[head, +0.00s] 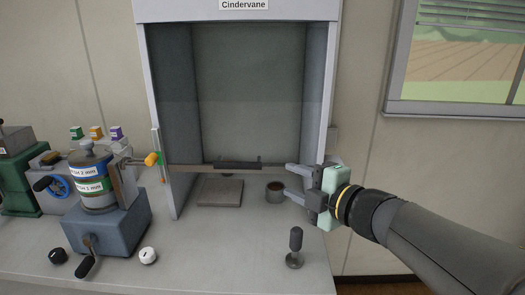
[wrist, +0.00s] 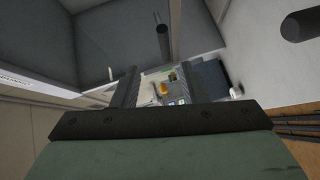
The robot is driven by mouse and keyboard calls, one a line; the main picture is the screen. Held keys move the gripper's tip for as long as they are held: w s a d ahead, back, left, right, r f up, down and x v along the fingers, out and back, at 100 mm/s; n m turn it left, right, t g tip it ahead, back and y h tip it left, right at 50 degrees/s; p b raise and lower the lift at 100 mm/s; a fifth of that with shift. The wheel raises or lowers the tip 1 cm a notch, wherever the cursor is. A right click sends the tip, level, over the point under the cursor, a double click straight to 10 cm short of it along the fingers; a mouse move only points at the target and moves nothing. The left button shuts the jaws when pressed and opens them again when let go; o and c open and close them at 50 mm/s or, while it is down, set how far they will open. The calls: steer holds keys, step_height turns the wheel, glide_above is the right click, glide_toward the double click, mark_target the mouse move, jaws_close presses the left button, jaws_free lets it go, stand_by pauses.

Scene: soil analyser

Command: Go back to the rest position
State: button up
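My gripper (head: 287,181) is at the front right of the hood labelled Cindervane, its fingers pointing left in the head view. The two fingers are spread wide apart with nothing visible between them. The wrist view also shows the open fingers (wrist: 158,88), with bench items far beyond them. A small dark cup (head: 275,190) is just left of the fingertips in the head view. I cannot tell whether a finger touches it. The hood (head: 238,12) has a horizontal bar with a dark handle (head: 238,165) across its lower front.
A flat grey plate (head: 220,192) lies at the hood's opening. A black-handled tamper (head: 295,248) stands on the bench in front of my gripper. A blue-based sieve machine (head: 108,222) with a crank, knobs and other devices fills the left side. Open space lies above my arm.

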steer(key=d+f+m+g+h+p, duration=0.2)
steer(key=d+f+m+h+p, duration=0.3)
steer(key=d+m+h, duration=0.7)
steer(key=s+a+f+m+g+y+p, duration=0.1)
steer(key=s+a+f+m+g, duration=0.1)
steer(key=s, duration=0.4)
steer(key=s+a+f+m+g+y+p, duration=0.1)
steer(key=s+a+f+m+g, duration=0.2)
steer(key=s+a+m+g, duration=0.1)
steer(key=s+a+f+m+g+p, duration=0.1)
steer(key=s+a+f+m+g, duration=0.1)
steer(key=s, duration=0.6)
steer(key=a+m+g, duration=0.1)
steer(key=m+g, duration=0.1)
steer(key=g, duration=0.1)
steer(key=shift+s+f+m+y+p, duration=0.3)
steer(key=shift+s+f+y+p, duration=0.1)
